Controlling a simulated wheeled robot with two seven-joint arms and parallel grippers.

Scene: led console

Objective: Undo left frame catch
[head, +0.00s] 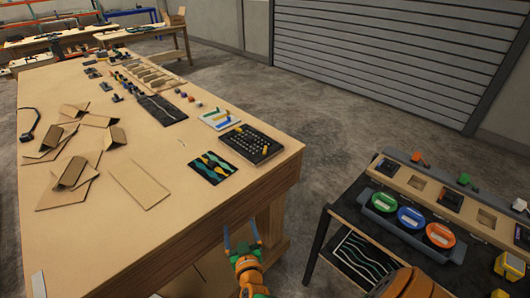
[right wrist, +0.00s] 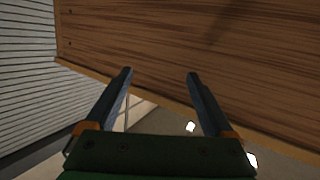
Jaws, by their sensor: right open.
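I cannot make out a frame or a left catch in either view. My right gripper (head: 242,237) is open and empty at the near right side of the wooden table, below its top edge. In the right wrist view, its two dark fingers (right wrist: 160,76) are spread apart in front of the wood side of the table (right wrist: 200,35), with nothing between them. My left gripper is in neither view.
The long wooden table (head: 110,240) bears cardboard pieces, a black pegged board (head: 252,143) and a dark mat (head: 212,167). A cart (head: 345,215) at right holds green, blue and orange round containers. Bare floor (head: 320,140) lies between them.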

